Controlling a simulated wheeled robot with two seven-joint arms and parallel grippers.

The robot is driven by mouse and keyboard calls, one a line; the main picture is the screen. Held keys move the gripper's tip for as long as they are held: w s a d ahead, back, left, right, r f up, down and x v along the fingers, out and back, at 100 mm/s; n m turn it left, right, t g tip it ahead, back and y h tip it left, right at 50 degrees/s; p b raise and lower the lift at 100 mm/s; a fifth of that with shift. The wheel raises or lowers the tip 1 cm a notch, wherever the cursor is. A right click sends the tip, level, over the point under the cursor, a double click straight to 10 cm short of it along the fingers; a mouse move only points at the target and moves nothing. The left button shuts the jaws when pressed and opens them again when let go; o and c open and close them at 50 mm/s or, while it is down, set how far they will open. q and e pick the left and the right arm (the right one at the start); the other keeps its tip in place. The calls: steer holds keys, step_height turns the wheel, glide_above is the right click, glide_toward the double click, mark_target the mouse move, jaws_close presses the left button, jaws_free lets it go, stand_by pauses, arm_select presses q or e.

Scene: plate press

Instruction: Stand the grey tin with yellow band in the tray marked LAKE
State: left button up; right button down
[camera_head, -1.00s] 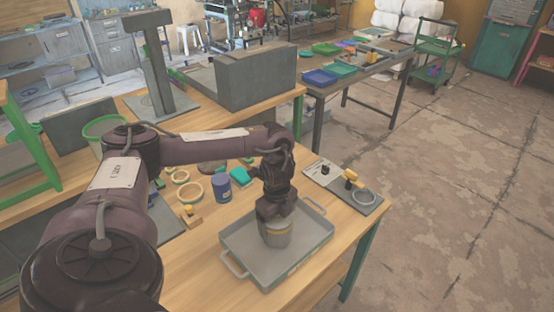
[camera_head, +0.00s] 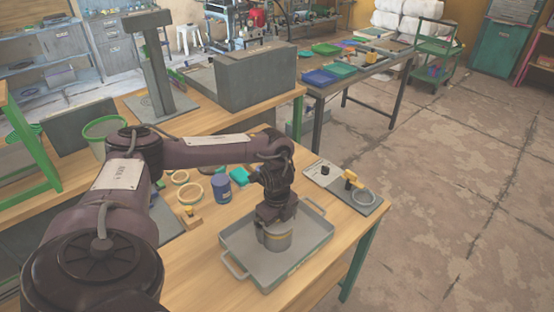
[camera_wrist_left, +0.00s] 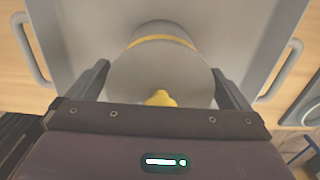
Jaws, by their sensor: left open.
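The grey tin with yellow band (camera_head: 278,242) stands upright inside a grey metal tray (camera_head: 312,242) with a handle at each end. In the left wrist view the tin (camera_wrist_left: 165,72) shows its grey top, with a yellow band along its far side. My left gripper (camera_head: 276,222) is over the tin from above. Its fingers (camera_wrist_left: 162,82) are open, one on each side of the tin. I cannot tell whether either finger touches it. The marking on the tray's front wall is too small to read. My right gripper is out of view.
A blue tin (camera_head: 221,187), yellow rings (camera_head: 190,192) and a small wooden piece (camera_head: 190,213) lie left of the tray. A grey board (camera_head: 330,178) with a yellow-handled item lies behind it to the right. The tray floor around the tin is clear.

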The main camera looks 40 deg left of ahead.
arm_select(q)
step_height(320, 180, up, 5)
steer(key=shift+w+r, duration=0.1)
steer(key=shift+w, duration=0.05)
step_height(320, 180, up, 5)
steer(key=p, duration=0.3)
steer(key=shift+r, duration=0.15)
steer(key=shift+r+p, duration=0.4)
steer(key=shift+r, duration=0.3)
steer(key=shift+f, duration=0.1)
steer(key=shift+d, duration=0.1)
